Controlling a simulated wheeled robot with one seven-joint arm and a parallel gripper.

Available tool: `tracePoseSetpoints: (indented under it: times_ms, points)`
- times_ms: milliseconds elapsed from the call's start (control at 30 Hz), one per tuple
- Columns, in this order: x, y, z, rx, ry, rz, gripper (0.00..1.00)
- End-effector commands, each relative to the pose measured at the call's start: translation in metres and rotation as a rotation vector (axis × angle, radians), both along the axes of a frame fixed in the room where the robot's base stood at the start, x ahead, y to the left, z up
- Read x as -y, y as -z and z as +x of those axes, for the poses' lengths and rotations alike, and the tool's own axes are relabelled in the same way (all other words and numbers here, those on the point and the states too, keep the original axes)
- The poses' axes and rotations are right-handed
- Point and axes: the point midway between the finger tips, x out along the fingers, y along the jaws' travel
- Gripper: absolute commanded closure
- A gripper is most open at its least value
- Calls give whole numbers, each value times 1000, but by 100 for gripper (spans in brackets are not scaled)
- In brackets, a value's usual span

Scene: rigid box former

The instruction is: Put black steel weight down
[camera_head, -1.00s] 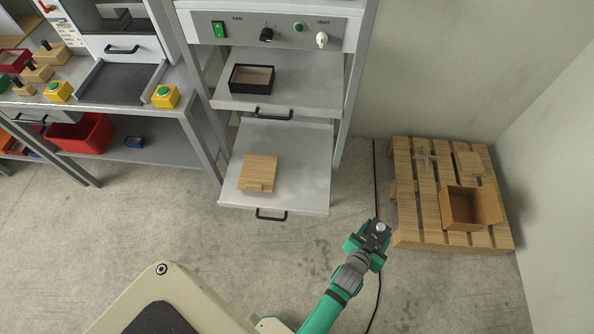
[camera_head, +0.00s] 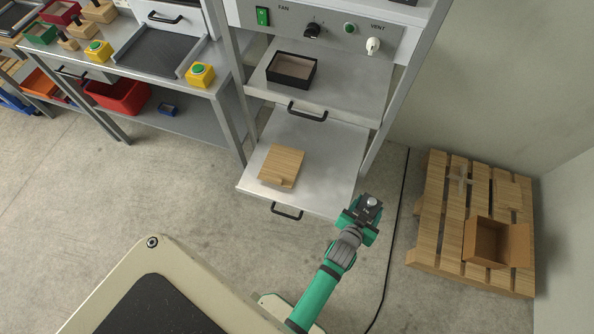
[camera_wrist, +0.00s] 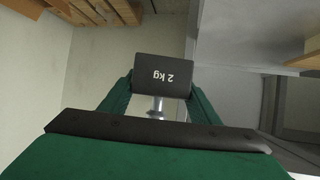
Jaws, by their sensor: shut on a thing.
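The black steel weight (camera_wrist: 164,75), marked "2 kg", is held between the green fingers of my gripper (camera_wrist: 158,98) in the wrist view. In the head view the weight (camera_head: 369,206) shows as a dark block with a pale round knob at the end of my gripper (camera_head: 360,212). My gripper is shut on it, in front of the right front corner of the lower pull-out shelf (camera_head: 325,180). A wooden board (camera_head: 281,166) with a small block at its edge lies on the left part of that shelf.
An upper shelf (camera_head: 345,88) holds a black open box (camera_head: 291,70). A pallet (camera_head: 430,218) at right carries an open cardboard box (camera_head: 488,242). A black cable (camera_head: 391,250) runs along the floor. The lower shelf's right half is bare.

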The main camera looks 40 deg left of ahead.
Motion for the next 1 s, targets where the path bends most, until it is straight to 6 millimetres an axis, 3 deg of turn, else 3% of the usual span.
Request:
tracePoseSetpoints:
  times_ms: [167,400,600,800,1000]
  points:
    - [-43,-3,-16,9,-68,-4,100]
    - [-111,-4,-55,9,-179,-3,100]
    - [-152,-8,-82,12,-245,0,100]
    - [-167,-10,-93,14,-268,4,100]
    - [-167,-3,-76,16,-269,4,100]
